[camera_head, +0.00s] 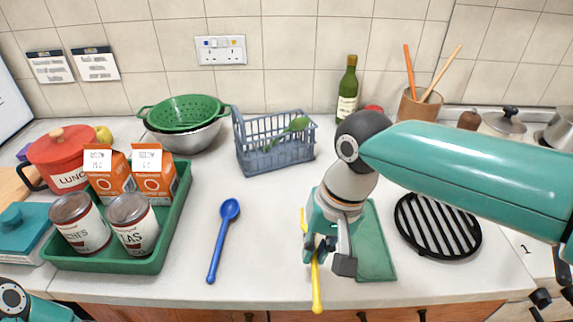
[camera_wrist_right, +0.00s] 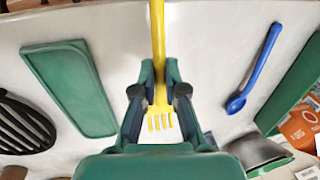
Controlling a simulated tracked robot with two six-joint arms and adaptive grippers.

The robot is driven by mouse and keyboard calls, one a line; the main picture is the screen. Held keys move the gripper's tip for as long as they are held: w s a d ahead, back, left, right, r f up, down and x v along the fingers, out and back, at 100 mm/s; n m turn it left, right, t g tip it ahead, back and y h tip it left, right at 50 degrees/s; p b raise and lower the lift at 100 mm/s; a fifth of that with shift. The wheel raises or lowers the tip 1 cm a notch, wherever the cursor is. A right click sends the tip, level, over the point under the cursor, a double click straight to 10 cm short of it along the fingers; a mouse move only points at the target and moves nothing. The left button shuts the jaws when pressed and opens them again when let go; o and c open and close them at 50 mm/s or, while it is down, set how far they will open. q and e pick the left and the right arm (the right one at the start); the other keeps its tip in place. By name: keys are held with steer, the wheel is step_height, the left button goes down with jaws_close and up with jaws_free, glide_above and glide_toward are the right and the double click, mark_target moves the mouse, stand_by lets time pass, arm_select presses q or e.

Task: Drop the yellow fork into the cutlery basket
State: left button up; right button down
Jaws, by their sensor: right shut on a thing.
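My right gripper (camera_head: 330,260) is shut on the yellow fork (camera_head: 317,290) near the counter's front edge. In the right wrist view the fork (camera_wrist_right: 158,45) sits between the fingers of the gripper (camera_wrist_right: 160,95), with its tines toward my palm and its handle pointing away. I cannot tell whether the fork touches the counter. The blue-grey cutlery basket (camera_head: 276,155) stands at the back of the counter, left of and behind the gripper. A green utensil (camera_head: 292,130) leans in it. Of my left arm, only a part shows at the lower left corner; its gripper is out of view.
A blue spoon (camera_head: 222,240) lies left of the gripper. A green board (camera_head: 375,250) lies beside it, with a black trivet (camera_head: 438,225) farther right. A green tray (camera_head: 115,262) holds cans and cartons at left. A wine bottle (camera_head: 347,90) stands behind. Counter between spoon and gripper is clear.

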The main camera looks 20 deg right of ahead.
steer(key=p, duration=0.4)
glide_above(304, 197)
steer(key=s, duration=0.1)
steer(key=shift+s+r, duration=0.1)
steer(key=shift+s, duration=0.05)
steer(key=shift+w+d+p, duration=0.25)
steer(key=shift+w+p, duration=0.1)
steer(key=shift+w, duration=0.35)
steer(key=shift+s+f, duration=0.1)
steer(key=shift+f, duration=1.7)
steer(key=shift+f, duration=0.15)
steer(key=c, duration=1.2)
jaws_free()
